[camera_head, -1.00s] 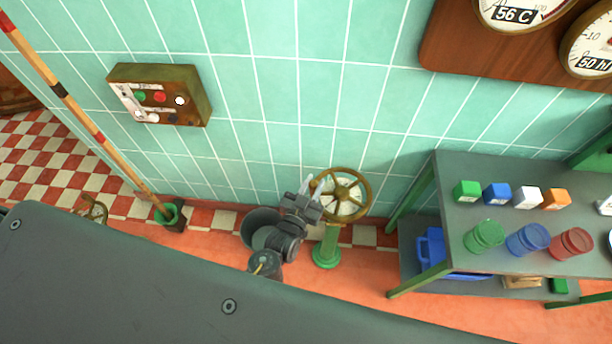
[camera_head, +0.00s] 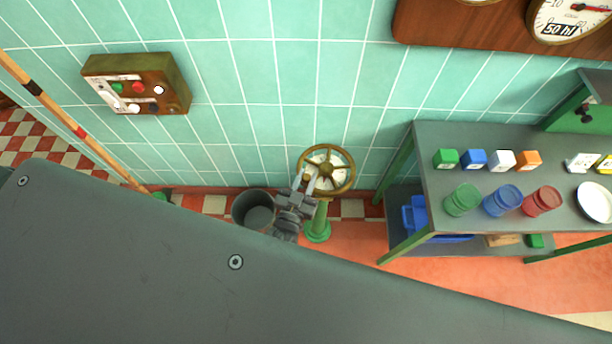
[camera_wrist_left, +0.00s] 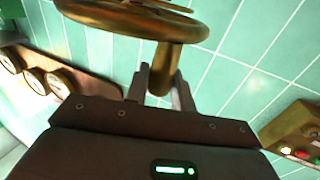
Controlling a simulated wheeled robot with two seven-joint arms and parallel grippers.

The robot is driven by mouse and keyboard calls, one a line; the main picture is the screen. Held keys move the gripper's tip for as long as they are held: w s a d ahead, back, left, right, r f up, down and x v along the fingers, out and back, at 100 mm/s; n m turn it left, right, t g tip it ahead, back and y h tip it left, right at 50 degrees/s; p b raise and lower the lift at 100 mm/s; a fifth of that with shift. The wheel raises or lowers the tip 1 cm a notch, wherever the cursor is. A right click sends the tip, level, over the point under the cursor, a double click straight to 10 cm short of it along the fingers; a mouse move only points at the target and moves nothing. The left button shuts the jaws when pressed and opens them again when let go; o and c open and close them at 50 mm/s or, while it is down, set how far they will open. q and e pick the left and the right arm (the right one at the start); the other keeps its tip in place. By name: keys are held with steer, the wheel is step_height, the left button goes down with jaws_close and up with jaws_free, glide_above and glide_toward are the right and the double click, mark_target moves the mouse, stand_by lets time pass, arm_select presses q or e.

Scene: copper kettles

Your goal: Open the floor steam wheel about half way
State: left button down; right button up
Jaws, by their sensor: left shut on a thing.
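The floor steam wheel (camera_head: 350,165) is a brass spoked handwheel on a green pedestal (camera_head: 317,231), close to the tiled wall. My left gripper (camera_head: 306,184) is at the wheel's lower left side in the head view. In the left wrist view the wheel's brass rim (camera_wrist_left: 150,20) crosses the top. A brass handle (camera_wrist_left: 164,62) runs from the rim down between the two fingers of my left gripper (camera_wrist_left: 164,86), which is shut on it. The wheel's exact turn angle cannot be read. My right gripper is not in view.
A grey bucket (camera_head: 254,210) stands on the floor just left of my left gripper. A green-legged table (camera_head: 400,151) with several coloured blocks and jars is at the right. A control box (camera_head: 139,83) is on the wall at left. A pole (camera_head: 63,115) leans there.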

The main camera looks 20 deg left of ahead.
arm_select(q)
steer(key=shift+w+d+r, duration=0.1)
steer(key=shift+d+r, duration=0.05)
steer(key=shift+d, duration=0.2)
steer(key=c, duration=1.5)
jaws_free()
steer(key=shift+c, duration=0.2)
steer(key=shift+o, duration=1.1)
steer(key=shift+w, duration=0.1)
steer(key=shift+o, duration=0.4)
steer(key=shift+w, duration=0.1)
steer(key=shift+s+a, duration=0.2)
steer(key=shift+s, duration=0.05)
steer(key=shift+s+f, duration=0.2)
steer(key=shift+s, duration=0.15)
steer(key=s+b, duration=0.2)
steer(key=s, duration=0.7)
steer(key=shift+s+a, duration=0.2)
steer(key=shift+s, duration=0.2)
steer(key=shift+r, duration=0.1)
